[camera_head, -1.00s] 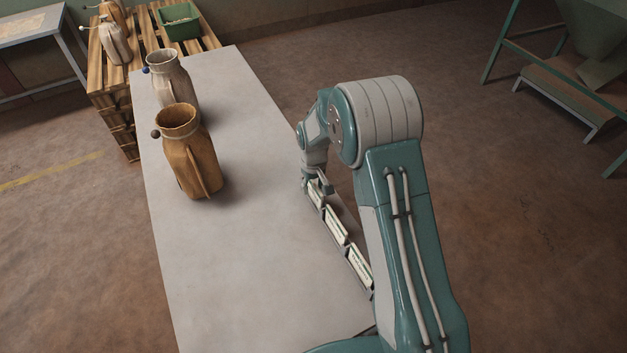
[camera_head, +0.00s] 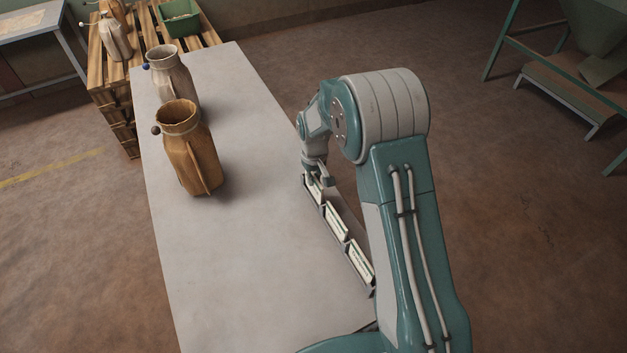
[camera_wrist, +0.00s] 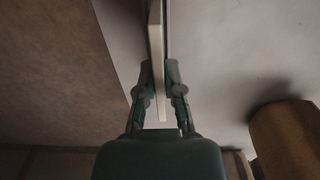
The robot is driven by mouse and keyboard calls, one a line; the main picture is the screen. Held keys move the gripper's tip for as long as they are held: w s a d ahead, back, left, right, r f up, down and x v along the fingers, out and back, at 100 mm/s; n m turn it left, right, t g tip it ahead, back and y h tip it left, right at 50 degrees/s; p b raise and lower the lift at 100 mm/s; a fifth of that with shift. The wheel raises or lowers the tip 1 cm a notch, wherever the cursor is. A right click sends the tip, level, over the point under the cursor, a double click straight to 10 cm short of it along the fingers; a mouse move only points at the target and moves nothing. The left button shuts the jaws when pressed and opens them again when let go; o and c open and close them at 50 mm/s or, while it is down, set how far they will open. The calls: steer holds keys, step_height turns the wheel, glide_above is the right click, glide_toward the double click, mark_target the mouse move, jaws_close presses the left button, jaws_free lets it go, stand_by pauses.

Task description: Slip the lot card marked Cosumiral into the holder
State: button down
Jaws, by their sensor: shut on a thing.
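My gripper (camera_head: 318,181) is at the far end of a dark rack along the table's right edge. In the wrist view my gripper (camera_wrist: 158,78) is shut on a pale card (camera_wrist: 157,50), seen edge-on between its fingers. That far card also shows in the head view (camera_head: 316,192), at the rack's far end, upright or nearly so. Whether it is clear of the rack cannot be told. A middle card (camera_head: 337,221) and a near card (camera_head: 361,262) stand in the rack. Their print is too small to read, so I cannot tell which is Cosumiral. I cannot make out the holder for certain.
A brown sack (camera_head: 190,155) and a paler sack (camera_head: 172,80) stand on the left of the grey table (camera_head: 245,240). Behind are a wooden pallet stack (camera_head: 112,110) and a green crate (camera_head: 181,20). A green hopper frame (camera_head: 560,90) stands right. The table's middle is clear.

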steer(key=shift+r, duration=2.95)
steer(key=s+a, duration=0.4)
steer(key=a, duration=0.5)
steer(key=shift+a, duration=0.15)
stand_by(1.5)
